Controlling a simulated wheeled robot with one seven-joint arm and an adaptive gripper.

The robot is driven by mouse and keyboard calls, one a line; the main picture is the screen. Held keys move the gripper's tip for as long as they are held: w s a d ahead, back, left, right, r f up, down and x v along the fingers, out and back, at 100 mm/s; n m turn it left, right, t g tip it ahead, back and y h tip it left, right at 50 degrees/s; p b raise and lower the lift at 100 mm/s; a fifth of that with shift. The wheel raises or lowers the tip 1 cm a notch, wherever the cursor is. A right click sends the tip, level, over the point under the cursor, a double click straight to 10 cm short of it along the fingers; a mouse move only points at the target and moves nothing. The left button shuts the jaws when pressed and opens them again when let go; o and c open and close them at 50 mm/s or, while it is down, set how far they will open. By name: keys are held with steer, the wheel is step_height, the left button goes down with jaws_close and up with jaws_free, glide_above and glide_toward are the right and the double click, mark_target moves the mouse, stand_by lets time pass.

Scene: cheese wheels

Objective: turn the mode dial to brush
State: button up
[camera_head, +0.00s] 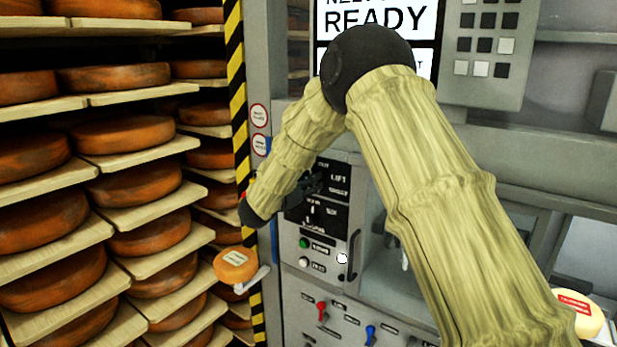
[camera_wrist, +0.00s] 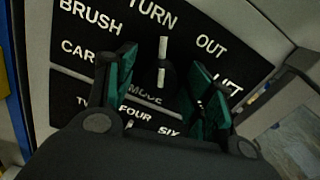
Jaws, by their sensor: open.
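The mode dial (camera_wrist: 162,76) is a dark knob with a white pointer line, on a black plate marked MODE. Its labels include BRUSH (camera_wrist: 90,17) at upper left, TURN (camera_wrist: 152,12) at the top, OUT and LIFT at right, and a partly hidden CAR... at left. The pointer stands nearly straight up in the wrist view, closest to TURN. My gripper (camera_wrist: 165,82) is open, its green-padded fingers on either side of the dial; contact cannot be told. In the head view my gripper (camera_head: 308,184) is small and dark before the panel, hiding the dial.
A lower dial plate (camera_wrist: 68,95) with number words sits below the mode plate. The control panel (camera_head: 345,268) has green and white buttons and a vertical handle at its right. Red and blue levers are lower down. Shelves of cheese wheels (camera_head: 115,135) fill the left.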

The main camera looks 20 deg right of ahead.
steer(key=shift+w+d, duration=0.2)
steer(key=shift+d, duration=0.05)
steer(key=shift+c, duration=0.4)
steer(key=c, duration=0.9)
steer(key=shift+c, duration=0.2)
